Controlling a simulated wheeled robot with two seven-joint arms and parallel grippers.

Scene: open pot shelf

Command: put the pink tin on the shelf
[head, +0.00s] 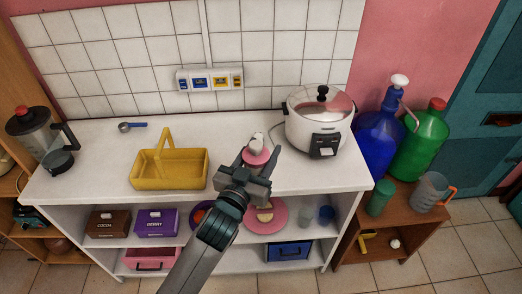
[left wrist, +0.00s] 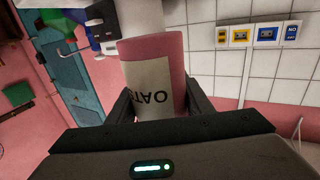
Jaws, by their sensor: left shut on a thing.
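The pink tin (left wrist: 152,47) has a pale label with dark letters, partly reading OATS, and fills the middle of the left wrist view. My left gripper (left wrist: 160,106) is shut on it, one finger on each side. In the head view the tin (head: 257,158) shows as a small pink patch between the fingertips of my left gripper (head: 257,160), over the white counter. The open shelf (head: 225,240) is under the counter, partly hidden by my left arm. My right gripper is not in view.
On the counter are a yellow basket (head: 170,178), a rice cooker (head: 320,120) and a small pan (head: 125,127). A small white thing (head: 257,141) shows just behind the tin. The shelf holds a brown box (head: 109,223), a purple box (head: 156,222) and a pink plate (head: 279,216).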

